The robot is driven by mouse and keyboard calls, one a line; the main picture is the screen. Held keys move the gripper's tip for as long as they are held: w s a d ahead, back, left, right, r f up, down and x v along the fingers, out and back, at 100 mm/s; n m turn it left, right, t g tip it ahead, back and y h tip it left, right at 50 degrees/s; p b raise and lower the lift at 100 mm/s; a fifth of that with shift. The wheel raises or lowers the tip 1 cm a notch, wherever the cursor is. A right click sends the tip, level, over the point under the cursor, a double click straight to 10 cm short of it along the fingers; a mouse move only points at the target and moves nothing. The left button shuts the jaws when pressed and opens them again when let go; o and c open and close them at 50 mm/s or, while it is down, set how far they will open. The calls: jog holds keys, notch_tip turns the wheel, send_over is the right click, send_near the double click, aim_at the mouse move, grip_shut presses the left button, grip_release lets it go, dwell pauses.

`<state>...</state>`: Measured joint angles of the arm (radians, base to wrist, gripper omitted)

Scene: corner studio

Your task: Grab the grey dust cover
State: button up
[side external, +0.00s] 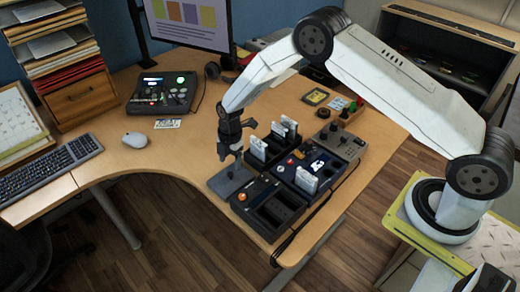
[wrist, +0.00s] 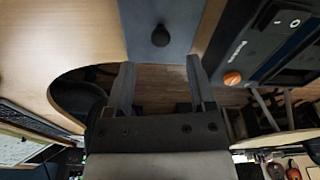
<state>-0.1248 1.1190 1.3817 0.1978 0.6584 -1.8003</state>
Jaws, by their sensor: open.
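The grey dust cover (side external: 228,183) is a flat blue-grey slab lying on the desk near its front edge. In the wrist view the cover (wrist: 180,15) shows at the top with a round dark knob (wrist: 160,36) on it. My gripper (side external: 231,161) is above the cover, pointing down. In the wrist view my gripper (wrist: 160,66) is open and empty, its two fingers apart, with the knob in line with the gap but beyond the fingertips. In the side view my gripper hides the knob. I cannot tell the exact height between fingertips and cover.
A dark console with an orange knob (wrist: 232,78) stands close on the cover's right. Black trays with white cards (side external: 285,135) stand behind it. The desk's front edge (side external: 196,190) is close. Clear desk lies left, towards the mouse (side external: 135,140).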

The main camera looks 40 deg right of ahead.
aim_at(230, 173)
jog(key=shift+s+a+f, duration=0.1)
jog(key=shift+a+f, duration=0.05)
jog(key=shift+f, duration=1.1)
jog(key=shift+a+f, duration=0.15)
jog(key=shift+f, duration=1.1)
grip_shut()
